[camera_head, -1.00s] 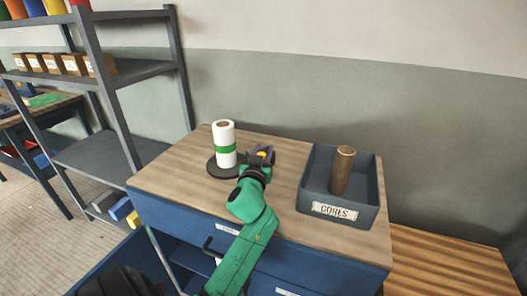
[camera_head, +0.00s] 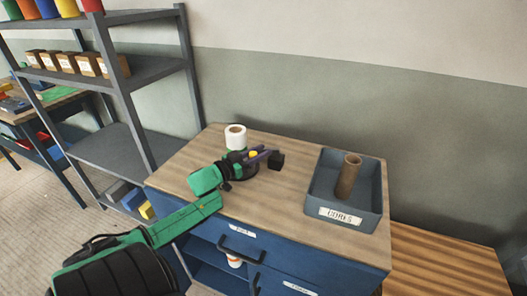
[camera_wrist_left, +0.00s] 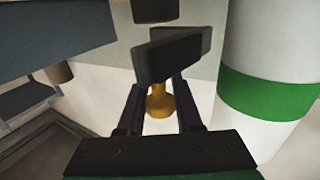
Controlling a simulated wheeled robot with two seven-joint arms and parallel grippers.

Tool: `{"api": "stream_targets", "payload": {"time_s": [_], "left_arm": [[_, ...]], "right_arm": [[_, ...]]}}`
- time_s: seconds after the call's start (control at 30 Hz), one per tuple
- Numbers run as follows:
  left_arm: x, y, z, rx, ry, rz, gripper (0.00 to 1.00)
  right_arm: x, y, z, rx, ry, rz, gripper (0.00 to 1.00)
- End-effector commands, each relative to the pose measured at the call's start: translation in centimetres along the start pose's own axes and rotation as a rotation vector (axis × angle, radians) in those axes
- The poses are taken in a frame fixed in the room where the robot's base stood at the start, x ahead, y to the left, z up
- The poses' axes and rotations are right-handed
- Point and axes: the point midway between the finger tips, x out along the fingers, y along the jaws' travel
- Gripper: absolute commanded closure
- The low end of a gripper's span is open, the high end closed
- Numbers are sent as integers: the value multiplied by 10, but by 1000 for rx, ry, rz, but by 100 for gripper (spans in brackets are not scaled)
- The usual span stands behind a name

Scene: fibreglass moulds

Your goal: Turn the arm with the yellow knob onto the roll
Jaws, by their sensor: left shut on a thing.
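The white roll (camera_head: 236,136) stands upright on its dark round base (camera_head: 248,172). Its green band (camera_wrist_left: 270,93) shows in the left wrist view, where the roll fills the right side. My left gripper (camera_head: 257,155) is in front of the roll, partly hiding it, with its fingers pointing right. It is shut on the yellow knob (camera_wrist_left: 160,101). The dark arm (camera_wrist_left: 172,55) with this knob lies just beyond the fingertips, left of the roll in the wrist view. A black block (camera_head: 277,161) shows right of the fingers in the head view. My right gripper is out of view.
A grey bin (camera_head: 345,213) labelled CORES holds an upright brown tube (camera_head: 348,177) on the right of the wooden cabinet top (camera_head: 285,204). Grey shelving (camera_head: 119,152) stands at the left. The front of the cabinet top is clear.

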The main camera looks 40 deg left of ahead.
Motion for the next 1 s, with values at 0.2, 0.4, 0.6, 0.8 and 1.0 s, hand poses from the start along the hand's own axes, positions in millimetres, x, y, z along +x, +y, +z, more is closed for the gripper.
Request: {"api": "stream_targets", "payload": {"time_s": [0.2, 0.4, 0.6, 0.8, 1.0], "left_arm": [[1, -9, 3, 5, -2, 115, 100], [1, -12, 2, 2, 0, 167, 100], [1, -12, 1, 0, 1, 181, 100], [1, -12, 1, -1, 1, 181, 100], [1, -12, 1, 0, 1, 180, 36]], "right_arm": [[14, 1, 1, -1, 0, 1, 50], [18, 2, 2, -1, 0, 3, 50], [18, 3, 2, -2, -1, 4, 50], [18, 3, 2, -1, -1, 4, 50], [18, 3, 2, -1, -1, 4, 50]]}}
